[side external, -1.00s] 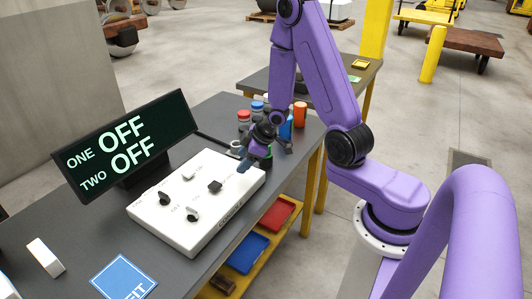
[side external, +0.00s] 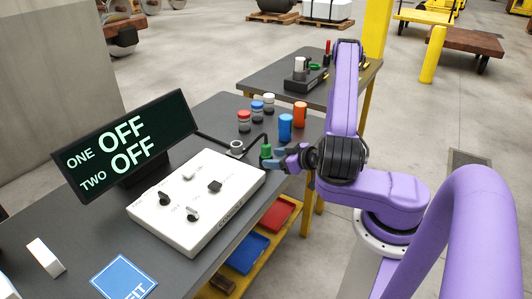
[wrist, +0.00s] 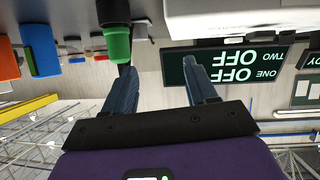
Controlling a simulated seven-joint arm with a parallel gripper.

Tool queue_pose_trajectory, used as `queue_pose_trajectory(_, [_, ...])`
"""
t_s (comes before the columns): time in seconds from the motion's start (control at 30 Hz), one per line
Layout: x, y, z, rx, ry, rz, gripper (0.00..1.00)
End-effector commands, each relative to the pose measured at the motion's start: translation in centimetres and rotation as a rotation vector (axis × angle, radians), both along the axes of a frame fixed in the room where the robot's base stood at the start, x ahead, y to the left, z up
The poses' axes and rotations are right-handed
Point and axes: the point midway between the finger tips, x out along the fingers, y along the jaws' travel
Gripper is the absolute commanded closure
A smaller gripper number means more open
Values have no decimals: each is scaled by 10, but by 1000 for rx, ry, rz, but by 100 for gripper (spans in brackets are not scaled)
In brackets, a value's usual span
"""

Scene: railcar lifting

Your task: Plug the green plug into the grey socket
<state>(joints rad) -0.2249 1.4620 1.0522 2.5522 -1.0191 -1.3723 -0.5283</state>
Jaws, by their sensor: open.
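The green plug (side external: 266,151) stands upright on the grey table behind the white control box, with a black cable running from it. The grey socket (side external: 236,148) is a small ring-shaped piece on the table, left of the plug and apart from it. My gripper (side external: 275,159) is low over the table, pointing left, with its fingertips close to the plug's right side. In the wrist view, which is upside down, my gripper (wrist: 162,72) is open with nothing between its fingers. The green plug (wrist: 117,44) shows beyond the left fingertip, off to the left of the gap.
The white control box (side external: 195,205) with knobs lies in front. A display (side external: 125,146) reads ONE OFF, TWO OFF. A blue cup (side external: 285,127), an orange cup (side external: 300,114) and several capped jars stand behind the plug. Open table lies around the socket.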

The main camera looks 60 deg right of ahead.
Motion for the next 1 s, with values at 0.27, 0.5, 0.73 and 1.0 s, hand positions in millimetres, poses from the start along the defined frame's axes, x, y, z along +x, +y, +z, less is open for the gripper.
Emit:
queue_pose_trajectory(0.27, [-41, -14, 14, 31, -198, -231, 43])
queue_pose_trajectory(0.5, [-59, -20, 22, 31, -281, -328, 43])
queue_pose_trajectory(0.73, [-52, -23, 21, 32, -286, -333, 43])
queue_pose_trajectory(1.0, [-38, -29, 19, 30, -285, -333, 43])
